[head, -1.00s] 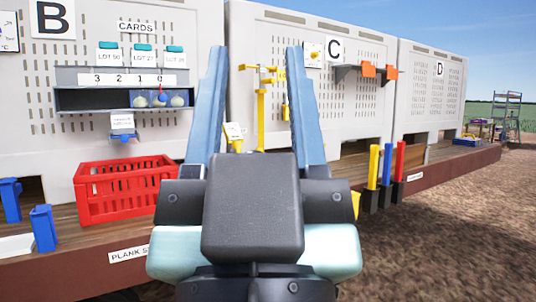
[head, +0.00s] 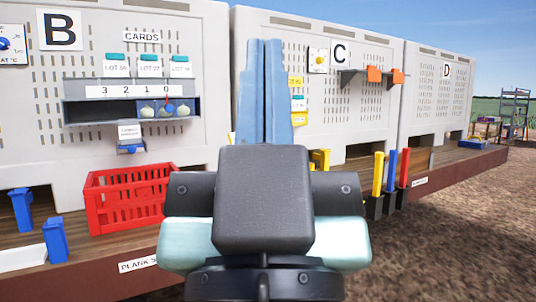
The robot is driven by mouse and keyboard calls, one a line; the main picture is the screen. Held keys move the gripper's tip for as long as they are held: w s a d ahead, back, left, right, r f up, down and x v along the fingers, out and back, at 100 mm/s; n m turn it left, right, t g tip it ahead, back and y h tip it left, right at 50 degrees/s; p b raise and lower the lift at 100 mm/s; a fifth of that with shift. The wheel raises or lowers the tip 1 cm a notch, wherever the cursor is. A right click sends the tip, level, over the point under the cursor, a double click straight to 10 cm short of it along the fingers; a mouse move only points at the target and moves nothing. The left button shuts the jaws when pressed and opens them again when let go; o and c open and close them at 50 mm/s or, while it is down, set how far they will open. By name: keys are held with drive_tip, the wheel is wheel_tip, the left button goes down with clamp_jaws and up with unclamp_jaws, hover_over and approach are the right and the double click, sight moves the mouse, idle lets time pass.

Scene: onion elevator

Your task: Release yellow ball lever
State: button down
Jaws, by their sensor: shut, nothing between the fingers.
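My gripper (head: 264,46) points away from me in the middle of the head view. Its two blue fingers are pressed together with nothing seen between them. It stands in front of the panel marked C (head: 340,120). No yellow ball lever shows clearly; the area straight behind my fingers is hidden. A yellow piece (head: 321,159) shows low, just right of the gripper body. Whether either belongs to the lever, I cannot tell.
A red crate (head: 128,205) stands on the plank shelf at left, beside blue uprights (head: 55,240). Yellow, blue and red handles (head: 391,172) stand at right. Orange pieces (head: 375,74) sit on a bracket on panel C. Open ground lies at lower right.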

wheel_tip(320, 180, up, 11)
drive_tip(key=p, duration=0.9)
drive_tip(key=shift+r, duration=0.15)
